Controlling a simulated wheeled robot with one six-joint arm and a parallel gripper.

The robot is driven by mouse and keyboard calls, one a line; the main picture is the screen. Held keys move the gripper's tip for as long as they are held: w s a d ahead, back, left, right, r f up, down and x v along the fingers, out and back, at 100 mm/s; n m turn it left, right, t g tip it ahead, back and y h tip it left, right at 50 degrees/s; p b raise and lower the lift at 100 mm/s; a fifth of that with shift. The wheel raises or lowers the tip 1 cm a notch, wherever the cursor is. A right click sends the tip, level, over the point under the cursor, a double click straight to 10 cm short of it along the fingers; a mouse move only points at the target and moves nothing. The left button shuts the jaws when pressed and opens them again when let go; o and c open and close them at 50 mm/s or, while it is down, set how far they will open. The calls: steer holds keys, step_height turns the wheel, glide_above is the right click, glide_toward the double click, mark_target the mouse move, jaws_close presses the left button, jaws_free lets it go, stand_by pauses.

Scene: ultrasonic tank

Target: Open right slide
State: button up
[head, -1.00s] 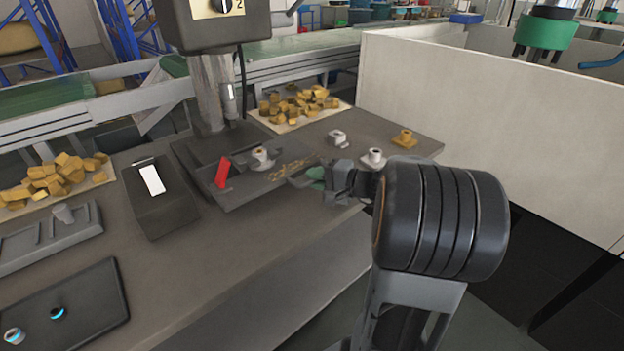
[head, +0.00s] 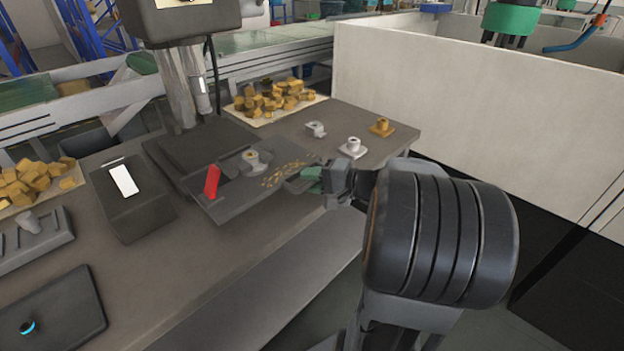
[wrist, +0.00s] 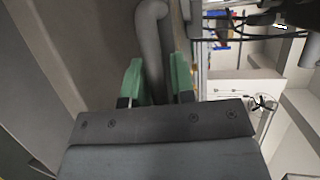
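The slide is a flat dark grey plate (head: 236,205) below the press column, with a red upright piece (head: 212,182), a grey fitting (head: 253,161) and brass-coloured shavings on it. It sticks out from the dark base (head: 195,147) toward the near table side. My gripper (head: 311,178) is at the plate's right end.
A white part (head: 352,147) and a brass part (head: 381,126) stand on the table behind my gripper. A tray of brass blocks (head: 275,98) is at the back. A high white wall (head: 430,90) stands at the right.

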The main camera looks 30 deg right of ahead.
steer(key=o, duration=0.3)
steer(key=p+v, duration=0.1)
steer(key=v, duration=1.2)
steer(key=shift+s+d, duration=0.2)
steer(key=shift+s, duration=0.15)
